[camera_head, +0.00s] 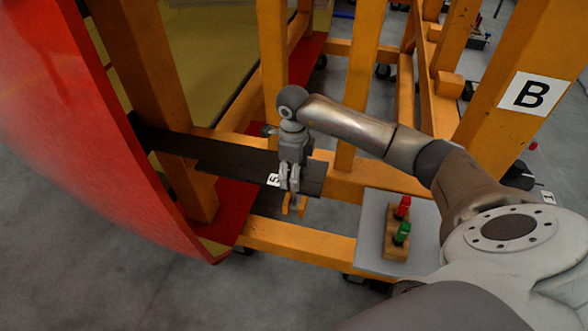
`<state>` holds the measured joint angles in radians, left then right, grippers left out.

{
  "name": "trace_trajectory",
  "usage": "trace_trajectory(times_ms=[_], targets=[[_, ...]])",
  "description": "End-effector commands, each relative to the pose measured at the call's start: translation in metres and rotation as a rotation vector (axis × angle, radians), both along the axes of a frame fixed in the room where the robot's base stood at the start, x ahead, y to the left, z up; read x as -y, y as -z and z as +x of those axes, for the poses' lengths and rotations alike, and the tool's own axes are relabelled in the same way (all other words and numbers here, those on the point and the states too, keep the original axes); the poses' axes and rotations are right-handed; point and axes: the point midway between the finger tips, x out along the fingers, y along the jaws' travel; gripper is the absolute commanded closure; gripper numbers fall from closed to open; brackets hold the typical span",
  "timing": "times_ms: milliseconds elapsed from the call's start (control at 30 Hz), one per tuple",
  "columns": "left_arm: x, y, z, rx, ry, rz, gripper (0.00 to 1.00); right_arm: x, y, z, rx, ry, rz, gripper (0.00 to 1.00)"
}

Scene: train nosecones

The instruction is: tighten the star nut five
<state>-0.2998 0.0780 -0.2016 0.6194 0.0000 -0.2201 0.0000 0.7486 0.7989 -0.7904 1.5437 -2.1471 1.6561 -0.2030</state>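My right gripper (289,187) points down in the middle of the view, at the dark plate (235,160) on the orange frame. A small white label (273,180), which seems to read 5, is just left of its fingers. A small orange piece (295,207), perhaps star nut five, shows directly below the fingertips. The fingers look close together, but I cannot tell whether they grip it or are just above it. My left gripper is not in view.
A red curved nosecone (75,140) fills the left side. Orange beams (300,243) stand around the gripper. A grey tray (372,215) holds a wooden block with a red (403,207) and a green piece (402,233). An orange post with label B (530,94) stands right.

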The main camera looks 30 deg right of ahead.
Motion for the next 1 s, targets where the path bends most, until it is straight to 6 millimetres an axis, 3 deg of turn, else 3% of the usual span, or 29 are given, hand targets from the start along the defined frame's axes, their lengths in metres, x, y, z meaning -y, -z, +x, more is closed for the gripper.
trace_trajectory(times_ms=[33, 333, 667, 1000], targets=[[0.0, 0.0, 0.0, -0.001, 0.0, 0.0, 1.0, 0.0, 0.0, 0.0, 0.0, 0.0, 0.0, 0.41], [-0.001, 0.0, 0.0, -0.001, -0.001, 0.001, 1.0, 0.0, -0.001, 0.0, 0.0, 0.0, 0.0, 0.79], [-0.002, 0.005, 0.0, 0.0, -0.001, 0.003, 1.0, 0.0, 0.0, 0.0, 0.003, 0.051, 0.0, 0.79], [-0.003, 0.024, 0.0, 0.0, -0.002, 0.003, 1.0, 0.001, 0.002, 0.001, 0.01, 0.29, 0.005, 0.79]])
